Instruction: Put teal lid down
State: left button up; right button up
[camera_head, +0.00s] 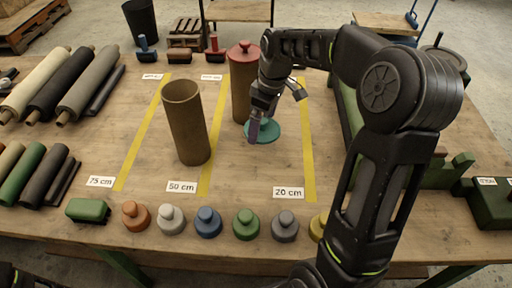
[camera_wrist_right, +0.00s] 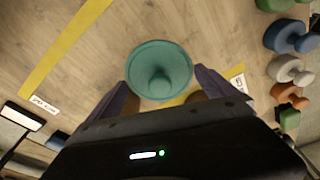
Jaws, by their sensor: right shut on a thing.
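The teal lid (camera_head: 266,132) is a round disc with a knob. In the right wrist view the lid (camera_wrist_right: 160,62) lies flat between the two fingers (camera_wrist_right: 165,95), knob towards the camera. I cannot tell whether it touches the table.
An open brown tube (camera_head: 186,125) stands left of the 50 cm strip (camera_head: 216,125). Several knobbed lids, among them a blue lid (camera_head: 208,222), line the front edge. Sheet rolls (camera_head: 60,90) lie at the left. Bare wood is in front of the teal lid.

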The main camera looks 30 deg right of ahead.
jog(key=shift+s+r, duration=0.15)
jog(key=shift+s, duration=0.15)
send_over(261, 154)
jog(key=shift+s+d+f, duration=0.1)
jog(key=shift+f, duration=1.5)
jog(key=shift+s+f, duration=0.1)
jog(key=shift+f, duration=1.5)
jog(key=shift+f, duration=0.1)
jog(key=shift+f+p, duration=0.45)
jog(key=shift+f, duration=1.3)
jog(key=shift+f, duration=0.2)
jog(key=o, duration=0.9)
jog(key=shift+o, duration=0.2)
